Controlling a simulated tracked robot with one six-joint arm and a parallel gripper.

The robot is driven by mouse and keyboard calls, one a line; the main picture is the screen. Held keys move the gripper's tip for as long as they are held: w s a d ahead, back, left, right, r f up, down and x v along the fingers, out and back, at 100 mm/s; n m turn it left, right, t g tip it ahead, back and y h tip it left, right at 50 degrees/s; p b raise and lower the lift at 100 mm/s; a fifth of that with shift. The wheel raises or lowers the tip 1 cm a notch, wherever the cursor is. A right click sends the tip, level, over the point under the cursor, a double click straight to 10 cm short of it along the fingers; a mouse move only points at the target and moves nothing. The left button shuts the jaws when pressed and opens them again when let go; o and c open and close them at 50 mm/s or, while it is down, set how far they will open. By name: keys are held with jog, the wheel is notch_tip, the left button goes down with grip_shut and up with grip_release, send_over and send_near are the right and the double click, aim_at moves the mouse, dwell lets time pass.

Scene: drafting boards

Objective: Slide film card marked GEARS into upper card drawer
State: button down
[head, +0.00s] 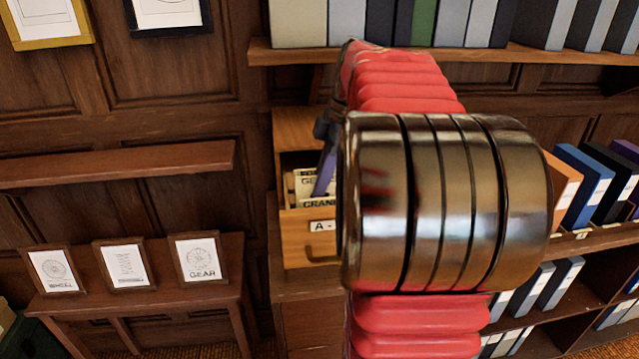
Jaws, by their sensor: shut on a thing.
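The card drawer (296,240) of a wooden cabinet is pulled out left of my arm. Its front has a handle and a label that starts with "A -"; the rest is hidden by my arm. Several cream cards stand in it. A card whose visible letters read "GE" (304,181) is behind a card reading "CRAN" (318,204). My gripper (321,190) is mostly hidden behind my metal wrist; one purple finger reaches down at the GE card. It is shut on a card there, seemingly that one. How deep this card sits cannot be told.
A shelf of binders (400,25) runs above, and more binders (590,190) stand in a bookcase at right. A side table (130,285) at left bears framed drawings, one reading GEAR (202,260). A wall ledge (110,165) is empty.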

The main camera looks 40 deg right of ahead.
jog(key=shift+f, duration=0.7)
dwell(0.3)
jog(key=c, duration=1.9)
grip_release()
jog(key=shift+o, duration=0.2)
jog(key=v, duration=1.3)
jog(key=shift+s+d+r, duration=0.1)
jog(key=shift+d+r, duration=0.1)
jog(key=shift+r, duration=0.1)
